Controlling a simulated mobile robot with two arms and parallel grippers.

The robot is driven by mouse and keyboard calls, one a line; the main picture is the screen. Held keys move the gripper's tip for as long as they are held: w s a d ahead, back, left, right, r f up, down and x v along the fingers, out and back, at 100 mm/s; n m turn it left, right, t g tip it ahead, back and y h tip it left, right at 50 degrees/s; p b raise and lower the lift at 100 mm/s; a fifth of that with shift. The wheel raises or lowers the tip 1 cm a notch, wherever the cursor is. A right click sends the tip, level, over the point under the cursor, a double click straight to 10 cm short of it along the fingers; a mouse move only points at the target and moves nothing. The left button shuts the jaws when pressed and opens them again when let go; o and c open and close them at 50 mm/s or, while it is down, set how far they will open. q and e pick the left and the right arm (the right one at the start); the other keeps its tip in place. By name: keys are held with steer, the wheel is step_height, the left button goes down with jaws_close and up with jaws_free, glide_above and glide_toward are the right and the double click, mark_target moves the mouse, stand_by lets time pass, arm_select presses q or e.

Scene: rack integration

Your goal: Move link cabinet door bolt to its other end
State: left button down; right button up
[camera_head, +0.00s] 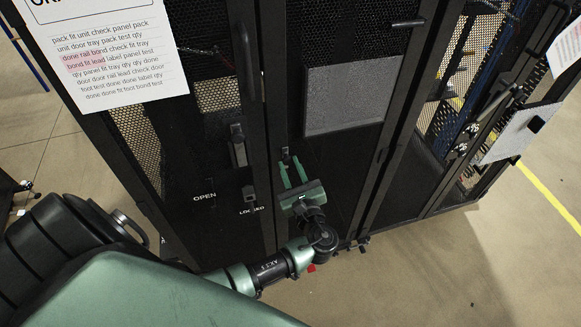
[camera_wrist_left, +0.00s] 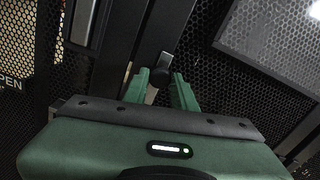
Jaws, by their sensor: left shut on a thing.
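My left gripper (camera_head: 291,166) reaches up to the cabinet front with its two green fingers pointing at the dark mesh door. Its fingers are shut on a small grey knob (camera_head: 286,153), which looks like the door bolt's knob. In the left wrist view the knob (camera_wrist_left: 163,63) sits between the green fingertips (camera_wrist_left: 162,80); the rest of the bolt is hidden or too dark to tell. The labels OPEN (camera_head: 204,197) and LOCKED (camera_head: 251,211) are on the cabinet left of the gripper. My right gripper is not in view.
A dark latch (camera_head: 238,146) and a long vertical handle (camera_head: 247,62) are on the cabinet left of the knob. A paper sheet (camera_head: 110,50) hangs at upper left. The floor (camera_head: 420,270) at lower right is largely clear.

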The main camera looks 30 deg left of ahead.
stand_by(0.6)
arm_select(q)
step_height(320, 180, down, 4)
steer(key=shift+s+r+b, duration=0.1)
steer(key=shift+r+b, duration=0.05)
steer(key=shift+b, duration=1)
steer(key=c, duration=1.1)
jaws_free()
steer(key=shift+c, duration=0.2)
steer(key=shift+r, duration=0.1)
steer(key=shift+d, duration=0.1)
